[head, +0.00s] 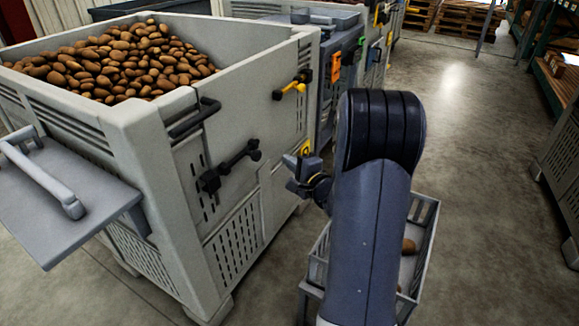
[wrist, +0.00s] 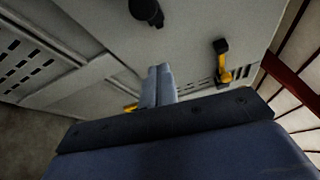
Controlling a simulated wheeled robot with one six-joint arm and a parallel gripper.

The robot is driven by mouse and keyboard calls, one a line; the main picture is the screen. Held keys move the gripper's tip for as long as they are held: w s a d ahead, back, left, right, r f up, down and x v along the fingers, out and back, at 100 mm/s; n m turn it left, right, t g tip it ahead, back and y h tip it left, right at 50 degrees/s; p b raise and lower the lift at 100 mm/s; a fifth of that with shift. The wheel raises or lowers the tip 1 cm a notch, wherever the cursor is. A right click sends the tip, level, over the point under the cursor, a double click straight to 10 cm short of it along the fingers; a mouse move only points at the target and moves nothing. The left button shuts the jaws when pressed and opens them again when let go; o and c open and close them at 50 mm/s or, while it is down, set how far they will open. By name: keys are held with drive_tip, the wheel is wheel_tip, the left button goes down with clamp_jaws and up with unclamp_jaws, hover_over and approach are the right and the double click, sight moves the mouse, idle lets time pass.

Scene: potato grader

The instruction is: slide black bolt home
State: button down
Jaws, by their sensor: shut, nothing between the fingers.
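The black bolt (head: 230,164) lies slantwise on the front of the grey potato crate, with a bracket at its lower left and a dark knob at its upper right. A black knob (wrist: 146,11) at the top of the wrist view looks like the bolt's end. My gripper (head: 297,180) is shut and empty, to the right of the bolt and apart from it. Its fingers (wrist: 157,84) touch each other in the wrist view, pointing toward the crate front. My arm hides part of the gripper in the head view.
The grey crate (head: 160,110) holds many potatoes. A black handle (head: 195,118) sits above the bolt. A yellow-and-black latch (head: 291,87) is to its upper right, also in the wrist view (wrist: 223,62). A low grey bin (head: 427,225) stands beside my arm. Floor is open at right.

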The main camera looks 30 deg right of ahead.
sight(255, 160)
drive_tip(key=w+a+b, duration=0.3)
drive_tip(key=w+a, duration=0.1)
drive_tip(key=w, duration=0.1)
drive_tip(key=shift+a+b, duration=0.25)
drive_tip(key=shift+b, duration=0.1)
drive_tip(key=shift+r, duration=0.1)
drive_tip(key=s+a, duration=0.1)
drive_tip(key=s+a+p, duration=0.1)
drive_tip(key=a, duration=0.1)
drive_tip(key=shift+s+a+r, duration=0.1)
drive_tip(key=shift+s+a, duration=0.1)
drive_tip(key=shift+a, duration=0.1)
drive_tip(key=shift+s+a, duration=0.25)
drive_tip(key=shift+a, duration=0.05)
drive_tip(key=shift+s, duration=0.1)
